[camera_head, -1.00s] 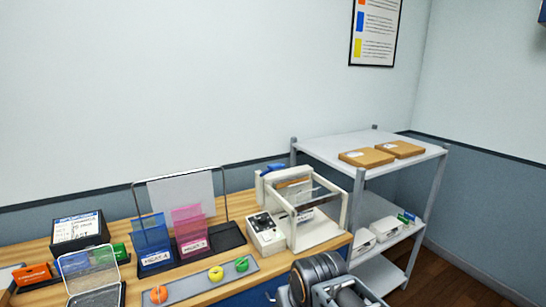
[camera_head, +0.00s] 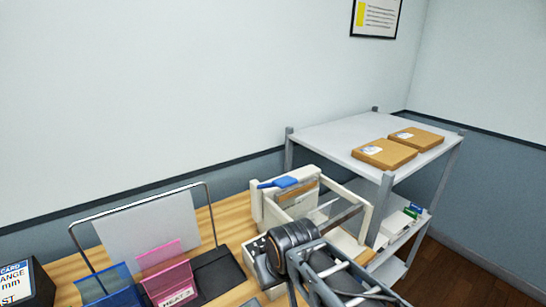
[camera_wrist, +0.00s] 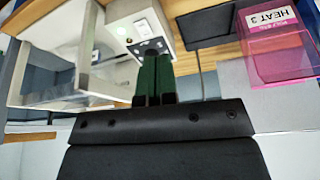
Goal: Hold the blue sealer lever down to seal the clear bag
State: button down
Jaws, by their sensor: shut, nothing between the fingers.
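The white bag sealer (camera_head: 257,206) stands at the right end of the wooden bench. Its blue lever (camera_head: 278,183) is raised at the top of the frame, and my gripper is apart from it. In the wrist view my gripper (camera_wrist: 155,60) has its green fingers together, empty, in front of the sealer's control box (camera_wrist: 125,10). In the head view my arm covers the front of the sealer and the fingertips cannot be made out. A clear sheet shows inside the sealer frame, but I cannot tell if it is the bag.
A pink bin (camera_head: 165,272) and a blue bin (camera_head: 110,290) stand left of the sealer, before a wire frame with a white sheet (camera_head: 150,230). A grey shelf (camera_head: 330,137) with two brown packages (camera_head: 384,153) stands close on the right. The wall is behind.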

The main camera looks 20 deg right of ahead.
jog(key=shift+s+d, duration=0.1)
jog(key=shift+d, duration=0.05)
jog(key=shift+r, duration=0.1)
jog(key=w+d+r+p, duration=0.2)
jog(key=w+r, duration=0.3)
jog(key=r, duration=0.4)
jog(key=w+d+r+n+g+p, duration=0.1)
jog(key=w+d+r, duration=0.3)
jog(key=r, duration=0.6)
jog(key=w+d+r+n+g+p, duration=0.1)
jog(key=w+d+r+p, duration=0.2)
jog(key=w+r, duration=0.3)
jog(key=shift+w+d+r, duration=0.2)
jog(key=shift+d+r, duration=0.3)
jog(key=shift+r, duration=1.7)
send_over(285, 179)
jog(key=s+x, duration=0.1)
jog(key=x, duration=0.6)
jog(key=s+x, duration=0.1)
jog(key=x, duration=0.3)
jog(key=shift+s+f, duration=0.25)
jog(key=shift+f, duration=0.35)
jog(key=shift+s+f, duration=0.15)
jog(key=shift+f, duration=0.7)
